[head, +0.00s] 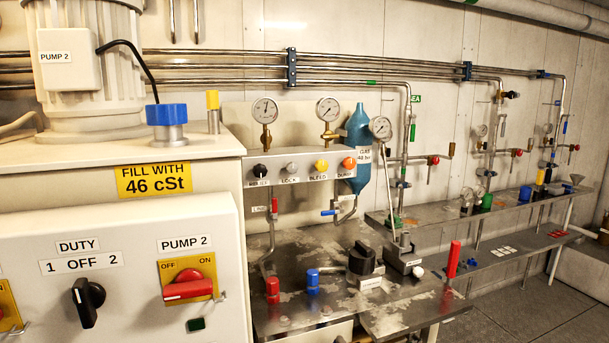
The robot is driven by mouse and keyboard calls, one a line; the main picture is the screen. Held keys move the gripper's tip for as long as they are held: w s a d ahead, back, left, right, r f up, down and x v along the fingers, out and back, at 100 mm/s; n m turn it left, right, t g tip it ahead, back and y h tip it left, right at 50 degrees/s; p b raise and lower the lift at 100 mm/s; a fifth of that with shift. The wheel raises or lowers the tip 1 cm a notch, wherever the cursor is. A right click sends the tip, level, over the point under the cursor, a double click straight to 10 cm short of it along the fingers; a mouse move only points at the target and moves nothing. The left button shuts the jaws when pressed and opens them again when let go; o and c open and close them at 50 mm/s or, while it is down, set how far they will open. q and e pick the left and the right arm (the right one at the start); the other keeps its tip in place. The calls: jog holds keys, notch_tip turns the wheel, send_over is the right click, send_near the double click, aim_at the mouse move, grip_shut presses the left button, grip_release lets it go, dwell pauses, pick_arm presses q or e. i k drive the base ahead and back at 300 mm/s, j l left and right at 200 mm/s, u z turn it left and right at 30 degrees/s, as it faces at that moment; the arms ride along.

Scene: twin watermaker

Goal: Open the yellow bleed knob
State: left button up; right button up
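The yellow bleed knob (321,166) is on the grey panel above the steel bench, in the middle of the head view. A label reading BLEED sits just below it. It stands between a white knob (291,168) labelled LOCK and an orange knob (349,163). A black knob (259,170) is at the panel's left end. How far the yellow knob is turned cannot be told at this size. Neither of my grippers shows in the view.
A control cabinet (110,245) with PUMP 2 switches fills the left foreground. Gauges rise above the panel, and a blue accumulator (358,150) stands at its right end. The bench below holds red (273,290) and blue (313,281) valve caps and a black knob (362,258).

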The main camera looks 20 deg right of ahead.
aim_at(321, 165)
jog(key=l, duration=0.6)
jog(key=i+l, duration=0.1)
jog(key=l, duration=0.45)
jog(key=l+z, duration=0.1)
jog(key=l, duration=0.5)
jog(key=i+l, duration=0.15)
jog(key=l, duration=1)
jog(key=i+z, duration=0.05)
